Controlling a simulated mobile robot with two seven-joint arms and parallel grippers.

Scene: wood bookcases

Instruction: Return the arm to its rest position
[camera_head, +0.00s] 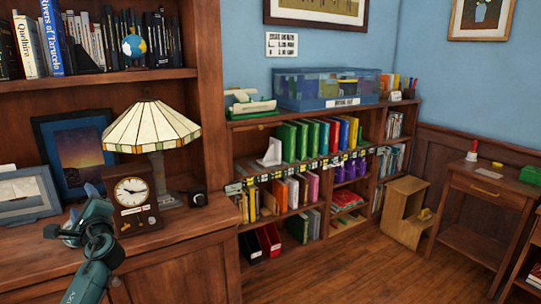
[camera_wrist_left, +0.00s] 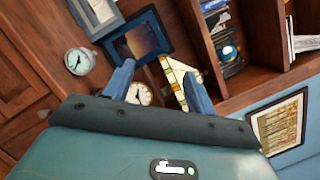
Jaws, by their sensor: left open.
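My left arm (camera_head: 92,268) comes up from the bottom left in the head view. My left gripper (camera_head: 72,222) is in front of the wooden cabinet, left of the mantel clock (camera_head: 131,192). In the left wrist view the two blue fingers of my left gripper (camera_wrist_left: 157,88) are spread apart with nothing held between them. The clock's white face (camera_wrist_left: 138,94) shows beyond the gap between the fingers, apart from them. My right gripper is in neither view.
A stained-glass lamp (camera_head: 150,125), a dark blue framed picture (camera_head: 75,155) and a grey frame (camera_head: 25,195) stand on the cabinet top near my gripper. A round white clock (camera_wrist_left: 79,61) shows in the wrist view. Bare wooden floor (camera_head: 365,275) lies to the right.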

